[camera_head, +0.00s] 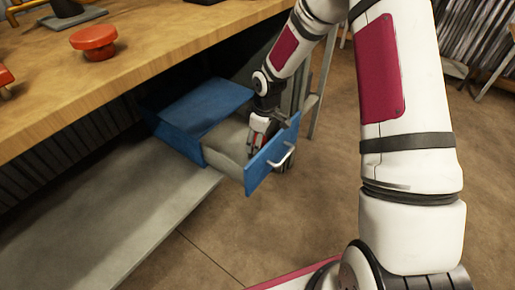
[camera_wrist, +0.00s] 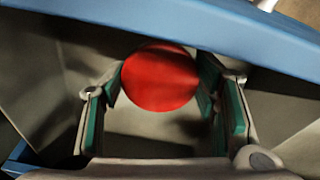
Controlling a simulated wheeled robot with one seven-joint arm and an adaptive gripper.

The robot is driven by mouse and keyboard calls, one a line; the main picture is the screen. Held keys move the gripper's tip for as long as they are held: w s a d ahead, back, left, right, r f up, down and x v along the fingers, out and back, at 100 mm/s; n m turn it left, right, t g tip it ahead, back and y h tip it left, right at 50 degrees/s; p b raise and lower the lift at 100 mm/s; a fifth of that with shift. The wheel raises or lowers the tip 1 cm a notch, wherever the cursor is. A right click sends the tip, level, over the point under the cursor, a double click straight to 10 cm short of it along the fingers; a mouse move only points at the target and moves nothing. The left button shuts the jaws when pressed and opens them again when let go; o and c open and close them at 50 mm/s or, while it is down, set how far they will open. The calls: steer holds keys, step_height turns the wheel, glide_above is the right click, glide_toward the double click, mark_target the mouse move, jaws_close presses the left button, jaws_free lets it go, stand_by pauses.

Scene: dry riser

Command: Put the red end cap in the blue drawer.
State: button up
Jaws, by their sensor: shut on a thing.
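The blue drawer (camera_head: 257,177) is pulled open under the workbench, its silver handle facing right. My gripper (camera_head: 256,146) reaches down into the open drawer, inside its walls. In the wrist view the red end cap (camera_wrist: 160,78) is a round red disc between the green-padded fingers of my gripper (camera_wrist: 165,95), which is shut on it. The drawer's blue front wall (camera_wrist: 190,28) crosses the top of that view, and its grey floor shows below the cap. Whether the cap touches the floor I cannot tell. In the head view the cap is mostly hidden by the gripper.
The wooden workbench top (camera_head: 150,45) overhangs the drawer. A red round knob-like part (camera_head: 95,42) stands on it, with another red part (camera_head: 5,77) at the left edge. A grey shelf (camera_head: 110,215) lies below. The floor at right is open.

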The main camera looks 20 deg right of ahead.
steer(key=shift+w+g+h+b, duration=0.15)
steer(key=shift+g+h+b, duration=0.25)
steer(key=shift+g, duration=0.2)
steer(key=shift+f+b, duration=0.6)
steer(key=shift+f, duration=0.75)
steer(key=shift+f, duration=0.15)
steer(key=o, duration=1.5)
steer(key=shift+c, duration=0.2)
step_height(320, 180, up, 8)
steer(key=p, duration=0.3)
steer(key=shift+p, duration=0.35)
steer(key=shift+f, duration=0.1)
